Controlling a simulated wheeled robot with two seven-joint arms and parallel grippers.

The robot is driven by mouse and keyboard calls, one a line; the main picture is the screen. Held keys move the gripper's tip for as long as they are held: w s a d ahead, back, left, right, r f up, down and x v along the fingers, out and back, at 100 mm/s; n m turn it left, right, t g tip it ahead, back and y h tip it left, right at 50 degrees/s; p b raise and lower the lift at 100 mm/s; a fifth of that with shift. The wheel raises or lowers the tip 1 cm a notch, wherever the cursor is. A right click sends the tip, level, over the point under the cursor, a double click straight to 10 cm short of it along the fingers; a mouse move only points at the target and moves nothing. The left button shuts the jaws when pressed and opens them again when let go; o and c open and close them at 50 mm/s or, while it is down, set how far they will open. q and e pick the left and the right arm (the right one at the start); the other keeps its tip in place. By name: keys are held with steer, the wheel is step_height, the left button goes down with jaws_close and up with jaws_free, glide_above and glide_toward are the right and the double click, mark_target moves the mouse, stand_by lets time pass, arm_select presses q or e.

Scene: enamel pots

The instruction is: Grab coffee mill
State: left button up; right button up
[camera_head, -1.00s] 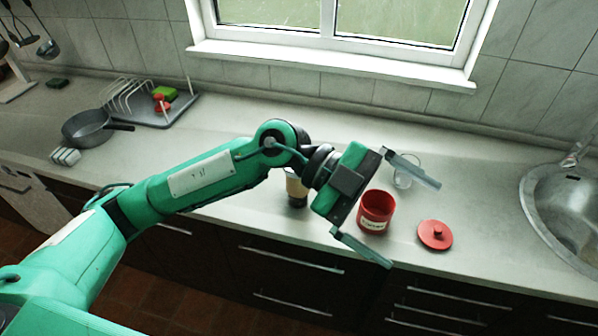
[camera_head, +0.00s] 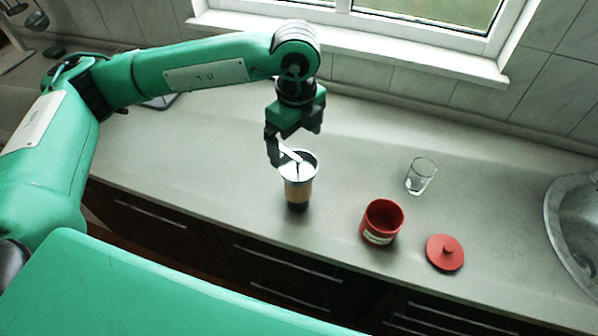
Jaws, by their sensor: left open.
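The coffee mill (camera_head: 299,188) stands upright on the counter near its front edge. It has a wide silvery top, a tan middle and a dark base. My left gripper (camera_head: 288,155) points down at the mill's top from behind and to the left. It is open, with one pale finger showing over or against the mill's top. The other finger is hard to make out, and I cannot tell whether either touches the mill. My right gripper is not in view.
A red pot (camera_head: 381,222) with a label stands open to the right of the mill. Its red lid (camera_head: 445,252) lies beside it. A clear glass (camera_head: 420,176) stands behind them. A sink (camera_head: 578,225) is at the far right. The counter (camera_head: 225,165) left of the mill is clear.

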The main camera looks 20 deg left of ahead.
mark_target(298, 159)
arm_select(q)
steer(key=f, duration=0.3)
steer(key=shift+w+p, duration=0.2)
steer(key=shift+p, duration=0.1)
step_height(298, 159, down, 3)
steer(key=shift+r+p, duration=0.2)
steer(key=shift+p, duration=0.65)
steer(key=f+p, duration=0.1)
steer(key=f, duration=0.2)
steer(key=shift+w+f, duration=0.15)
steer(key=shift+w, duration=0.05)
steer(key=shift+f, duration=0.25)
steer(key=c, duration=1.2)
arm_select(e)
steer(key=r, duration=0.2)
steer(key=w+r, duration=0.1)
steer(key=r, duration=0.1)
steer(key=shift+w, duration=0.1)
arm_select(q)
steer(key=shift+r, duration=0.1)
steer(key=shift+c, duration=0.2)
